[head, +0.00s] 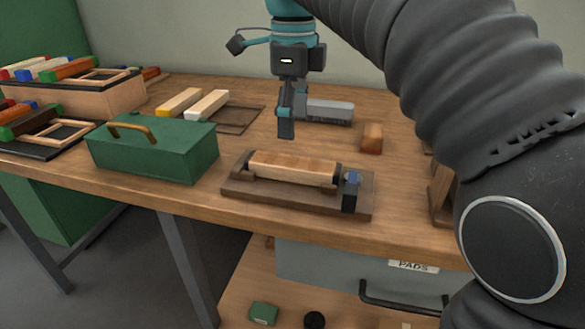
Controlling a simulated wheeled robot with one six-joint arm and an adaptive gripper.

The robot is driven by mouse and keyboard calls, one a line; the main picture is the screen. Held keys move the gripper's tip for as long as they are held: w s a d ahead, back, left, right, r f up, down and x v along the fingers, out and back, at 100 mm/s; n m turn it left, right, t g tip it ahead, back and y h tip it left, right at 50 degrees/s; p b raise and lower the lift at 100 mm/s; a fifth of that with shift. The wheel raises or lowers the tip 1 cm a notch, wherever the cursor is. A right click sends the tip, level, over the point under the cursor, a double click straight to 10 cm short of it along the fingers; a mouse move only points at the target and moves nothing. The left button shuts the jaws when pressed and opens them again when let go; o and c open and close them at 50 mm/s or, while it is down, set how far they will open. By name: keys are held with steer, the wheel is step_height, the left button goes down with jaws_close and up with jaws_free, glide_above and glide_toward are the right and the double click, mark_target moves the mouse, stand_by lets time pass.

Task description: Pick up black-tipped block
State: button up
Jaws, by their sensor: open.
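My gripper (287,122) hangs pointing down above the middle of the bench, behind the dark wooden board (245,192). It is open, seen from the side, and nothing shows between its fingers. A pale wooden block (292,168) lies lengthwise on that board, with dark pieces at both ends. I cannot tell whether the dark ends belong to the block or to the holder. A blue and black piece (351,190) stands upright at the board's right end. No other block with a clear black tip can be made out.
A green box with a handle (152,150) stands left of the board. Yellow (180,102) and white (206,104) bars lie behind it. A grey object (328,112) and a small brown block (372,138) are at the right. Trays of coloured bars fill the far left.

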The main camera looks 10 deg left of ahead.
mark_target(293, 162)
step_height(293, 162, down, 8)
steer(key=shift+f+b, duration=0.1)
steer(key=shift+b, duration=0.65)
steer(key=c, duration=1.4)
